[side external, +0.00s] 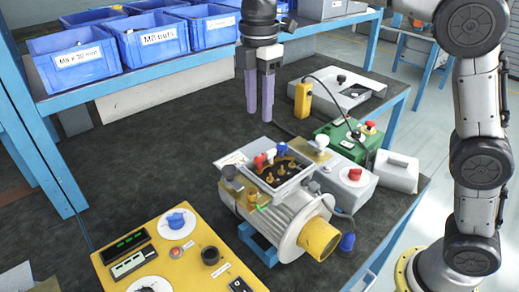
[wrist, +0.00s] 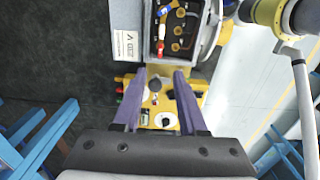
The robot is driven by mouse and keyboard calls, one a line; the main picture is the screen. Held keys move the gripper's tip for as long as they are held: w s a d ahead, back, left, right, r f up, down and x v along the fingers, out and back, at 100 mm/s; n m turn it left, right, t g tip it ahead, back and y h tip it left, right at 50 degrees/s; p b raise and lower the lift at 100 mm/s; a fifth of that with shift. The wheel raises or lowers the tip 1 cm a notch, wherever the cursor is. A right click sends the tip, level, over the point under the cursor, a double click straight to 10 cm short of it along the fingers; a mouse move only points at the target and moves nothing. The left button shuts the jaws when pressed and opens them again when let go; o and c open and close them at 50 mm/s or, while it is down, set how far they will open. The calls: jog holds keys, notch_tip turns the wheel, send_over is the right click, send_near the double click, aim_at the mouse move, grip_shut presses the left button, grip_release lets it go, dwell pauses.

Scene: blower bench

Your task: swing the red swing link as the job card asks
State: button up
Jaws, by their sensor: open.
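The red swing link (side external: 260,160) sits at the open terminal box (side external: 292,176) on top of the grey motor (side external: 285,220). My gripper (side external: 259,113) points down, open and empty, above and behind the box, apart from the links. Its two purple fingers (wrist: 160,76) show in the wrist view.
A yellow control panel (side external: 180,255) with knobs lies at the front left. A green box (side external: 345,142), a grey box with a red button (side external: 348,184) and a yellow pendant (side external: 303,98) stand at right. Blue bins (side external: 72,62) line the rear shelf. The dark bench (side external: 150,150) is clear at left.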

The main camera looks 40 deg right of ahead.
aim_at(259, 156)
notch_tip(259, 156, down, 12)
jog(key=shift+r, duration=0.2)
grip_shut()
dwell(0.5)
